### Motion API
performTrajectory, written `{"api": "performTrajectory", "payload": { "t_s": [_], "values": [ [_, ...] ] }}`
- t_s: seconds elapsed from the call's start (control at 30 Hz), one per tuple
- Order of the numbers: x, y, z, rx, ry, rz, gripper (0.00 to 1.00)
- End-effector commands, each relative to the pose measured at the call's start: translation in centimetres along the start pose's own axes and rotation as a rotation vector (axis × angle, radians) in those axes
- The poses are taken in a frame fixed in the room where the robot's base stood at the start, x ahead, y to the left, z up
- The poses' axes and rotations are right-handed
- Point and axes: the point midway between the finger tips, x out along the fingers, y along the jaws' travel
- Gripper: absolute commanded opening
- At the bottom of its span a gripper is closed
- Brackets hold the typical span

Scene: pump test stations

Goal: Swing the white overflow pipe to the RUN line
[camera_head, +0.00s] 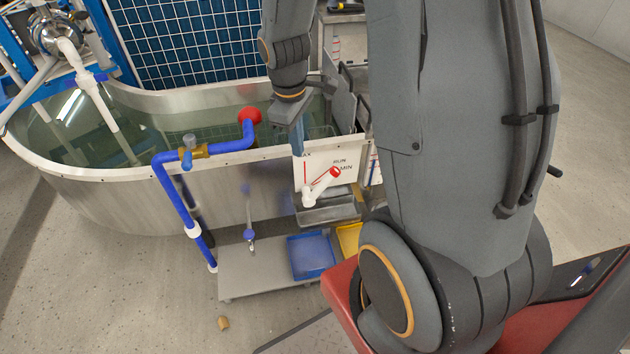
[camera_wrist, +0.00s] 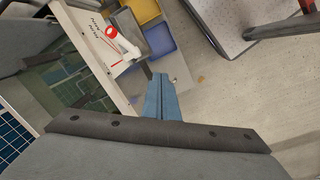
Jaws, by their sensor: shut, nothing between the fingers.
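The white overflow pipe (camera_head: 319,187) is a short tube with a red ring at its upper end. It sits in front of a white marked panel (camera_head: 312,163) on the tank's side. It leans up and right from its lower elbow, its red end beside the MIN label and below RUN. Red lines fan out on the panel. The pipe (camera_wrist: 126,46) and panel also show in the wrist view. My gripper (camera_head: 298,152) has blue fingers pointing down, at the panel's upper left, above and left of the pipe. In the wrist view the fingers (camera_wrist: 158,80) are together and empty, apart from the pipe.
The metal tank (camera_head: 110,195) holds water behind the panel. A blue tray (camera_head: 311,256) and a yellow tray (camera_head: 349,238) lie below. Open floor is at the lower left.

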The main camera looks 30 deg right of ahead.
Motion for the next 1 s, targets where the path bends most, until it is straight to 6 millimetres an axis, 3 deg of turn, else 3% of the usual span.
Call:
{"api": "performTrajectory", "payload": {
  "t_s": [0.03, 0.1, 0.3, 0.47, 0.67, 1.0],
  "values": [
    [3.4, 2.0, -0.8, -0.091, -0.011, 0.002, 0.0],
    [6.4, 4.3, -1.6, -0.224, -0.02, 0.01, 0.0],
    [12.8, 8.6, -2.9, -0.506, -0.039, 0.022, 0.0],
    [14.9, 9.9, -3.2, -0.603, -0.045, 0.026, 0.0],
    [16.9, 10.0, -3.2, -0.619, -0.047, 0.024, 0.0],
    [23.4, 10.2, -3.0, -0.618, -0.047, 0.023, 0.0]
  ]
}}
